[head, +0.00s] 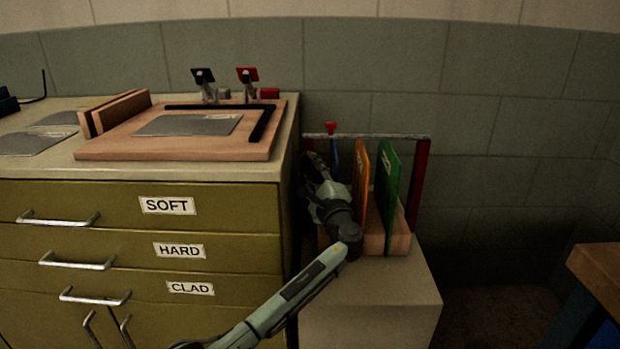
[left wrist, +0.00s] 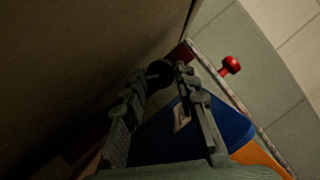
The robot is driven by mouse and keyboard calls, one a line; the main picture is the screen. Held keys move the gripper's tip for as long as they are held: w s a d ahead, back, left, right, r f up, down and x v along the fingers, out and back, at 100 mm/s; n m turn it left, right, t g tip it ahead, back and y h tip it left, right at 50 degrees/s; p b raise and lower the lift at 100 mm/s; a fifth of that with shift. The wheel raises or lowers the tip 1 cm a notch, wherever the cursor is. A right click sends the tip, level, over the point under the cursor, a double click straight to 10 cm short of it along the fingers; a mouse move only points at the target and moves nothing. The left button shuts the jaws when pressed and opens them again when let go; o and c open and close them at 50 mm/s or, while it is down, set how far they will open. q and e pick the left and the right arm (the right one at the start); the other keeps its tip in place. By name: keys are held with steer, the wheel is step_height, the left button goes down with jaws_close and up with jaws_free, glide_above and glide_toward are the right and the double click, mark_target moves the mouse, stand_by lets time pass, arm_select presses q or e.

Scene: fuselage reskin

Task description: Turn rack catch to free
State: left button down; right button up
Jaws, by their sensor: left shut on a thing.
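The rack (head: 385,136) stands on a pale block, with red end posts and a thin top bar. A red knob (head: 331,128) sticks up from the bar; it also shows in the left wrist view (left wrist: 230,65), apart from my fingers. My left gripper (head: 312,165) is at the rack's left end, below the bar. In the left wrist view its fingertips (left wrist: 160,73) are on either side of a dark round knob (left wrist: 159,72) and shut on it. I cannot tell whether this knob or the red one is the catch. My right gripper is not in view.
Blue (left wrist: 215,122), orange (head: 360,178) and green (head: 388,185) boards stand upright in the rack, close to my left gripper. A drawer cabinet (head: 140,225) is tight on the left. A wooden table edge (head: 598,268) is at the right.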

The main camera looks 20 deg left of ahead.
arm_select(q)
steer(key=n+g+b, duration=0.1)
steer(key=n, duration=0.2)
steer(key=shift+d+r+n, duration=0.1)
steer(key=shift+n, duration=0.2)
steer(key=shift+r+n+g+h+b, duration=0.15)
steer(key=shift+n+g+h+b, duration=0.4)
steer(key=shift+n, duration=0.75)
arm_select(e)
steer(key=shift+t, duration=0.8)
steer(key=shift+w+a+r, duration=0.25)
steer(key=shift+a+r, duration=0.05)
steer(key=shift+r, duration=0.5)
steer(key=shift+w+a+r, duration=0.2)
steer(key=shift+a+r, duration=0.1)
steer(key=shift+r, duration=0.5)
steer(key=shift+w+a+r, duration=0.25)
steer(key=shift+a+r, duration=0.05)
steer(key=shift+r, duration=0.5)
arm_select(q)
steer(key=shift+y, duration=0.35)
steer(key=c, duration=1.5)
jaws_free()
steer(key=shift+o, duration=0.2)
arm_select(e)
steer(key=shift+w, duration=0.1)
arm_select(q)
steer(key=v, duration=0.7)
steer(key=shift+s+d, duration=0.15)
steer(key=shift+s, duration=0.05)
